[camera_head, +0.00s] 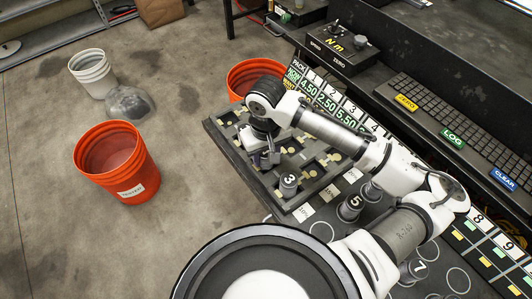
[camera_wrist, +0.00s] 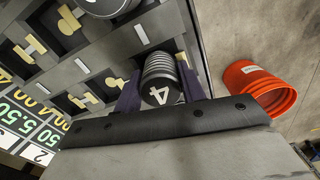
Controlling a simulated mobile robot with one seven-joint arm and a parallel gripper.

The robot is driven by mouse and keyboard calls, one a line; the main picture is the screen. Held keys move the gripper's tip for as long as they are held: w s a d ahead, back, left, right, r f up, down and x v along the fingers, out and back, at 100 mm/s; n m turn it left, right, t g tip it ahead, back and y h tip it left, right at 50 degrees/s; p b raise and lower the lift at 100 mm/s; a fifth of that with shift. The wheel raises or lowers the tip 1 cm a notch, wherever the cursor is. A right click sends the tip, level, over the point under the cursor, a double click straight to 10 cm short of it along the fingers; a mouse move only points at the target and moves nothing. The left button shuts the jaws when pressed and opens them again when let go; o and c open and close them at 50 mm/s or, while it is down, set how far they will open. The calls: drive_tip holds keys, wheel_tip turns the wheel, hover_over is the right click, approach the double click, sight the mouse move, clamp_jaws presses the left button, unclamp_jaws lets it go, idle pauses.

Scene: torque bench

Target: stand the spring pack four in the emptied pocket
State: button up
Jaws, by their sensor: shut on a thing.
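The spring pack four (camera_wrist: 160,78), a dark ribbed cylinder with a white 4 on its end, is between the fingers of my gripper (camera_wrist: 160,90) in the wrist view. My gripper (camera_head: 264,158) is shut on it over the dark pocketed tray (camera_head: 228,150) in the head view. The pack is hard to make out there. Several tray pockets show tan shapes inside, including one pocket (camera_wrist: 72,18) in the wrist view. I cannot tell which is the emptied pocket, nor whether the pack touches the tray.
Pack 3 (camera_head: 288,184) stands at the tray's near end. Packs 5 (camera_head: 350,207) and 7 (camera_head: 412,270) stand on the bench nearer me. Another pack (camera_wrist: 103,5) shows at the wrist view's top. Orange buckets (camera_head: 117,165) and a white bucket (camera_head: 92,74) stand on the floor.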

sight(266, 153)
drive_tip(key=shift+f, duration=0.1)
drive_tip(key=o, duration=0.8)
drive_tip(key=shift+f, duration=0.1)
drive_tip(key=shift+c, duration=0.2)
drive_tip(key=o, duration=0.5)
drive_tip(key=shift+c, duration=0.2)
wheel_tip(266, 153, up, 12)
drive_tip(key=shift+r+p, duration=0.25)
drive_tip(key=shift+p, duration=0.2)
drive_tip(key=shift+s+f, duration=0.1)
